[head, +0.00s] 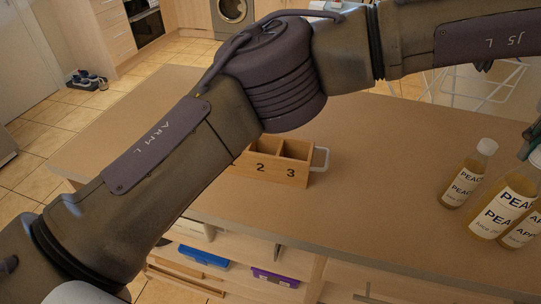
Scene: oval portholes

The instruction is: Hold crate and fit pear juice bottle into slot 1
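The wooden crate (283,173) sits on the table near the middle. A dark part with some green (532,138) shows at the right edge, by the bottle tops. My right gripper does not show.
A third bottle (524,233), label starting "AP", is partly hidden at the right edge. The table (385,190) is clear between crate and bottles. Open shelving lies below the front edge.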

